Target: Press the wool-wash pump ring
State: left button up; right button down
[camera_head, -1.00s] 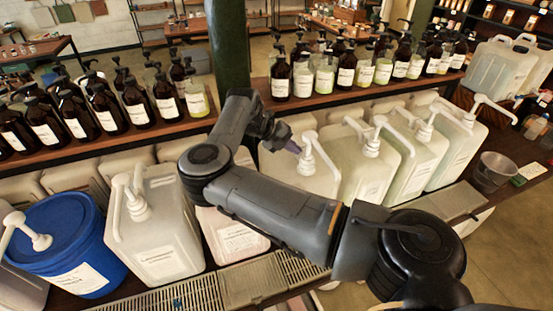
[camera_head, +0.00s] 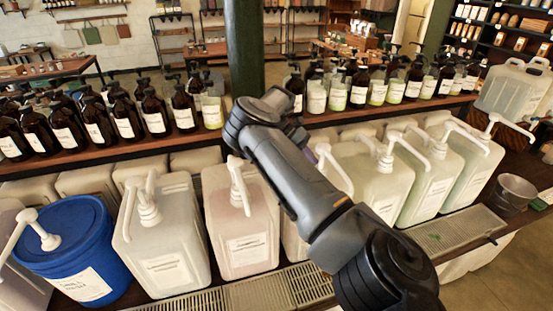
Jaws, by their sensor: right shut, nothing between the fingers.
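Pump containers stand in a row; their labels are too small to read, so I cannot tell which is wool-wash. From the left: a blue bucket (camera_head: 72,240), a white jug (camera_head: 165,245), a pinkish jug (camera_head: 242,230) with a white pump (camera_head: 238,182), and a jug mostly hidden behind my arm, its pump (camera_head: 328,165) showing beside the arm. Greenish jugs (camera_head: 385,190) follow. My right gripper (camera_head: 310,157) is shut and empty, mostly hidden behind my forearm; its purplish tip shows close to that partly hidden pump. I cannot tell if they touch. My left gripper is not in view.
Brown pump bottles (camera_head: 125,115) crowd the shelf behind the jugs, on both sides of a dark green pillar (camera_head: 236,50). A metal drip grate (camera_head: 290,288) runs along the front edge. A metal pail (camera_head: 514,192) stands at the right.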

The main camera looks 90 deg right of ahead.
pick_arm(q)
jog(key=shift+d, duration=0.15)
pick_arm(e)
jog(key=shift+a, duration=0.1)
dwell(0.4)
jog(key=shift+w+a, duration=0.35)
jog(key=shift+a, duration=0.25)
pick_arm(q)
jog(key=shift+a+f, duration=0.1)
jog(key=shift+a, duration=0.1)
pick_arm(e)
jog(key=shift+w+d, duration=0.15)
jog(key=shift+w, duration=0.4)
jog(key=w, duration=0.4)
jog(key=shift+w+d+r+b, duration=0.3)
jog(key=shift+r+b, duration=0.05)
jog(key=shift+r, duration=0.05)
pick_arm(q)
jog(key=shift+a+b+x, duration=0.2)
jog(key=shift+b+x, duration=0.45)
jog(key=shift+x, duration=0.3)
pick_arm(e)
jog(key=v, duration=0.8)
jog(key=shift+a+r, duration=0.3)
jog(key=shift+a, duration=0.1)
